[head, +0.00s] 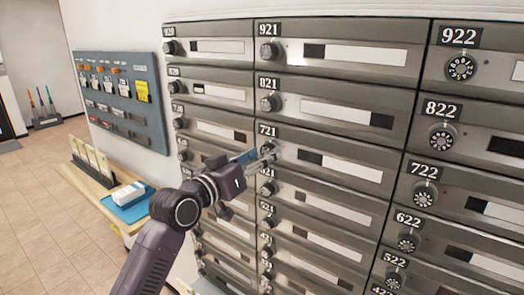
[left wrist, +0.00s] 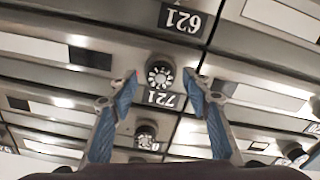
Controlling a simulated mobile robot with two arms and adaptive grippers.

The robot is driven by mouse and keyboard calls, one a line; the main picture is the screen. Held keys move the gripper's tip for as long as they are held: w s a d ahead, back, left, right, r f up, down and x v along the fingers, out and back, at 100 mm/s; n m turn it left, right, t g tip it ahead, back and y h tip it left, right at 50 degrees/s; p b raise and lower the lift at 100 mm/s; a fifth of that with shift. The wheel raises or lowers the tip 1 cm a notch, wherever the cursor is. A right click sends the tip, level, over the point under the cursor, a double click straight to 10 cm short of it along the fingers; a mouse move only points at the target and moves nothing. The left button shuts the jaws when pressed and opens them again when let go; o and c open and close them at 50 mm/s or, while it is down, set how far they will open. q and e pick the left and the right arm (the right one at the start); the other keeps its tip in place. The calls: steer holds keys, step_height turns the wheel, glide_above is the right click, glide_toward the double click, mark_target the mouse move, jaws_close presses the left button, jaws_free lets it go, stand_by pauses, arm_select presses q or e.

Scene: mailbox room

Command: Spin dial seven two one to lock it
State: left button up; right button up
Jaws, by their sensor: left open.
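The 721 label (head: 268,130) is on a grey mailbox door in the middle column. Its round dial sits just below the label, partly hidden by my gripper in the head view. In the left wrist view, which is upside down, the dial (left wrist: 160,74) shows white marks around its face, above the inverted 721 label (left wrist: 161,99). My left gripper (head: 263,156) is open at this dial. In the left wrist view its two blue fingers (left wrist: 161,77) stand one on each side of the dial, with gaps visible. My right gripper is not in view.
Other mailbox dials stand close above and below, such as the 821 dial (head: 269,103). The 722 dial (head: 424,194) is in the column to the right. A wooden counter (head: 88,183) with a blue tray (head: 133,207) is at left, under a blue wall board (head: 125,95).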

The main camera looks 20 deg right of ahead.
arm_select(q)
steer(key=shift+w+d, duration=0.2)
steer(key=shift+c, duration=0.6)
steer(key=c, duration=1)
steer(key=shift+c, duration=0.2)
